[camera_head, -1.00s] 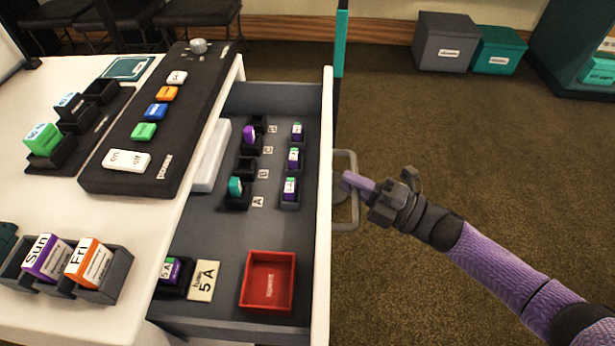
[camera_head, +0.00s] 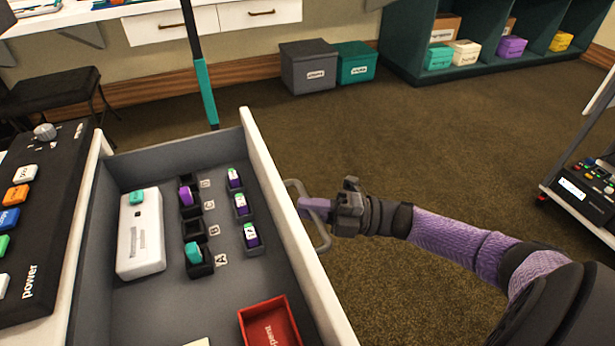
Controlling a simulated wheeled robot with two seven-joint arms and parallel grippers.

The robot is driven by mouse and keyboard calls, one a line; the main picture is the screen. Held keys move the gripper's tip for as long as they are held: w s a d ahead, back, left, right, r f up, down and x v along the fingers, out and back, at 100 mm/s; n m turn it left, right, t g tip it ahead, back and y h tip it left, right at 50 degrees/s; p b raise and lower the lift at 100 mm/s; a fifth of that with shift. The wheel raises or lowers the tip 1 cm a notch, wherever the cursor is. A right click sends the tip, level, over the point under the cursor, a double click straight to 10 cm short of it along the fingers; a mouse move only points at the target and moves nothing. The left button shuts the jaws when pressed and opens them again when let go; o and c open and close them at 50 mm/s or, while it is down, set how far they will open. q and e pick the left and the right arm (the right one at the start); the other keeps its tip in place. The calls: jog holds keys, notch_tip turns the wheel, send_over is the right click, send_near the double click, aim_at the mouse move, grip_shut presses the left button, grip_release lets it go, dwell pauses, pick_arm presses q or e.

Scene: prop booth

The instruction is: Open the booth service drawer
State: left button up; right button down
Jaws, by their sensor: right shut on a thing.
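The booth service drawer (camera_head: 128,178) is pulled out from the white booth, its grey inside open to view. Its white front panel (camera_head: 283,222) has a grey loop handle (camera_head: 321,236) on the outer side. My right gripper (camera_head: 312,208) is shut on the handle, with its purple fingers at the loop. Inside lie a white box (camera_head: 140,236) with a teal button, a red tray (camera_head: 270,324), and several small purple and teal pieces in black holders. My left gripper is not in view.
The black power panel (camera_head: 38,215) with coloured buttons sits on the booth top at left. A teal-and-black post (camera_head: 204,90) stands behind the drawer. Grey (camera_head: 308,66) and teal (camera_head: 354,62) boxes stand by the wall. A cart (camera_head: 590,170) is at right. The carpet between is clear.

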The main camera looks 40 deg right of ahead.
jog(key=c, duration=0.6)
grip_release()
jog(key=v, duration=1)
